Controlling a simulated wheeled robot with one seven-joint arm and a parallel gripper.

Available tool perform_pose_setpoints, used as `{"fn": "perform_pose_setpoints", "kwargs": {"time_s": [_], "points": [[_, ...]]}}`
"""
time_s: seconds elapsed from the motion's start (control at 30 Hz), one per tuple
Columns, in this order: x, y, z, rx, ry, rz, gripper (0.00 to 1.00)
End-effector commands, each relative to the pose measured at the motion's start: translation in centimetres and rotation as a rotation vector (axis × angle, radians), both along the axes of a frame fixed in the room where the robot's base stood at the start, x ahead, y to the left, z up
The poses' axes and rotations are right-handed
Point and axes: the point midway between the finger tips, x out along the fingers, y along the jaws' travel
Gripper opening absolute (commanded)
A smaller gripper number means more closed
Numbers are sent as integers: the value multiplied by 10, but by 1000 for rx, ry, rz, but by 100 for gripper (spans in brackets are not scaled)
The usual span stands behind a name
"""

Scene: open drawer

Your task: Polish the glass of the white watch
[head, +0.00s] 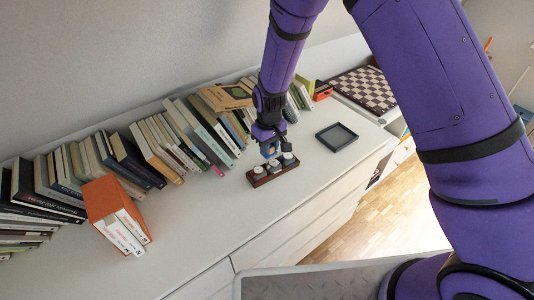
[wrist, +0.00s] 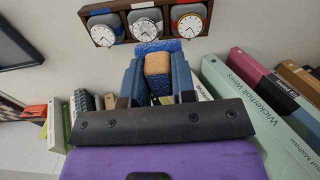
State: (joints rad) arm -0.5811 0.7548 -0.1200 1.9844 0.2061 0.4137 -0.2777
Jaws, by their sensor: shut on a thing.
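A brown watch box (head: 260,180) stands on the white cabinet top, and its rim (wrist: 115,7) shows at the top of the wrist view. It holds three round-faced watches in a row. The middle one, with a white band, looks like the white watch (wrist: 144,29); its dial faces up. My gripper (wrist: 158,82) is shut on a tan block with a fuzzy blue pad (wrist: 160,46). The pad is at the lower edge of the white watch; I cannot tell whether it touches the glass. In the head view my gripper (head: 270,150) is over the box and hides part of it.
A dark square tray (head: 337,137) lies right of the box. A row of leaning books (head: 180,140) runs along the wall behind, close to my gripper. An orange-covered book block (head: 112,205) stands front left. A chessboard (head: 366,90) is at the back right.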

Motion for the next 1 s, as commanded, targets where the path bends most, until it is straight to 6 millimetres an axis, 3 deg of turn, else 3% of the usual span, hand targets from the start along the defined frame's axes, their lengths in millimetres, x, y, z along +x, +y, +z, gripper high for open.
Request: {"fn": "perform_pose_setpoints", "kwargs": {"time_s": [0.33,1.0], "points": [[7,-7,26,1,-1,-3,3],[3,-4,24,-1,1,-2,3]]}}
